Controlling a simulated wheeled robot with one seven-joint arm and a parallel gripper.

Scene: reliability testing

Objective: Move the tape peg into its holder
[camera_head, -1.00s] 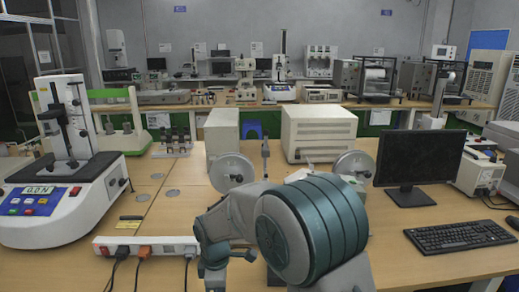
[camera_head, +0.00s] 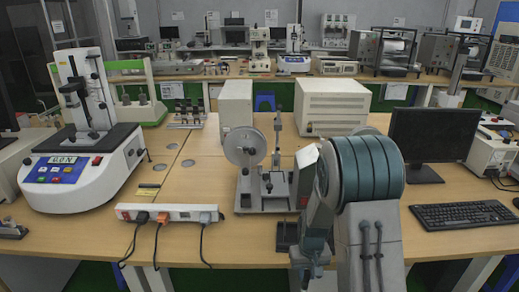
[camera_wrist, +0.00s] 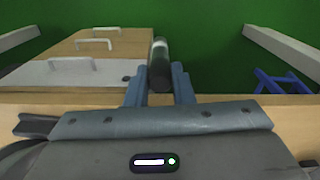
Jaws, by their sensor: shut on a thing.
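My gripper (camera_wrist: 160,82) is shut on a dark cylindrical peg (camera_wrist: 159,62) with a pale band near its far end. The peg sits between the two blue-grey fingers in the wrist view. In the head view my gripper (camera_head: 312,272) hangs low at the table's front edge, and the peg cannot be made out there. A small dark open tray (camera_head: 287,236) lies on the table just behind it; I cannot tell whether this is the holder. A grey test machine with a round disc (camera_head: 246,147) stands behind the tray, partly hidden by my arm.
A white power strip (camera_head: 167,213) with cables lies left of the machine. A white force tester (camera_head: 85,165) stands at left. A monitor (camera_head: 427,137) and keyboard (camera_head: 464,215) are at right. The wrist view shows drawers (camera_wrist: 100,48) and a blue stool (camera_wrist: 283,82) below the table.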

